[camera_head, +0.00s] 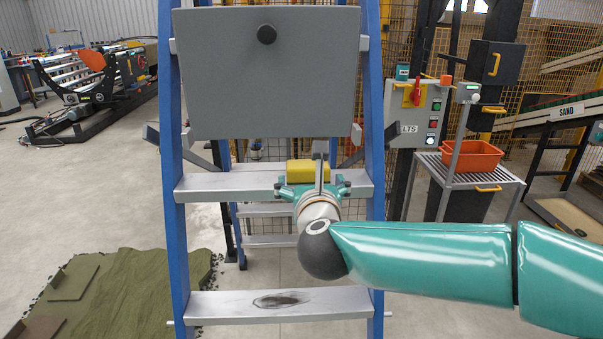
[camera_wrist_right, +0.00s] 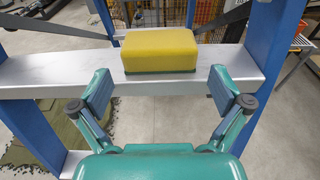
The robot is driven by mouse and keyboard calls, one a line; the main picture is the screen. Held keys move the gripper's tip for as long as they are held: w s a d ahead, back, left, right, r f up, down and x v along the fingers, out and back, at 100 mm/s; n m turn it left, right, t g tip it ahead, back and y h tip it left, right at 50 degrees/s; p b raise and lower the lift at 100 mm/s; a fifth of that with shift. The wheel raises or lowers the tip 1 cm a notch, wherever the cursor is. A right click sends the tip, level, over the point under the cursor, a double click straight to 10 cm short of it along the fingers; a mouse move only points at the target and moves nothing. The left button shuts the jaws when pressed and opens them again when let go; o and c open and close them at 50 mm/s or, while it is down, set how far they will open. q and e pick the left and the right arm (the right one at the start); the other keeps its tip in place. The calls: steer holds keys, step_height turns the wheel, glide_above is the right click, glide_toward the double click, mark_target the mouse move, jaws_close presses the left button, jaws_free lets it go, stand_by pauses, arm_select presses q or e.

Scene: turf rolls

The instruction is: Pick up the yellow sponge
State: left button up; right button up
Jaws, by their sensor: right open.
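The yellow sponge (camera_head: 308,170) lies on a metal step (camera_head: 225,187) of the blue ladder, partly hidden behind my gripper in the head view. In the right wrist view the sponge (camera_wrist_right: 160,50) shows whole, with a dark green underside, resting flat on the step (camera_wrist_right: 60,70). My right gripper (camera_head: 318,172) is in front of the step. In the wrist view the right gripper (camera_wrist_right: 160,88) is open and empty, its fingers apart on either side just short of the sponge. My left gripper is not in view.
The blue ladder (camera_head: 173,240) has a grey panel (camera_head: 267,80) above the step and a lower step (camera_head: 230,306) below. A control box (camera_head: 418,115) and an orange bin (camera_head: 470,155) on a stand are to the right. A green turf piece (camera_head: 130,295) lies on the floor at left.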

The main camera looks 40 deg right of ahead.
mark_target(308, 174)
steer(key=shift+w+d+f, duration=0.1)
steer(key=shift+w+d, duration=0.35)
steer(key=shift+w, duration=0.05)
steer(key=shift+p+x, duration=0.75)
steer(key=shift+x, duration=1.9)
steer(key=shift+a, duration=0.1)
steer(key=shift+c, duration=0.3)
steer(key=c, duration=0.7)
steer(key=shift+r, duration=0.2)
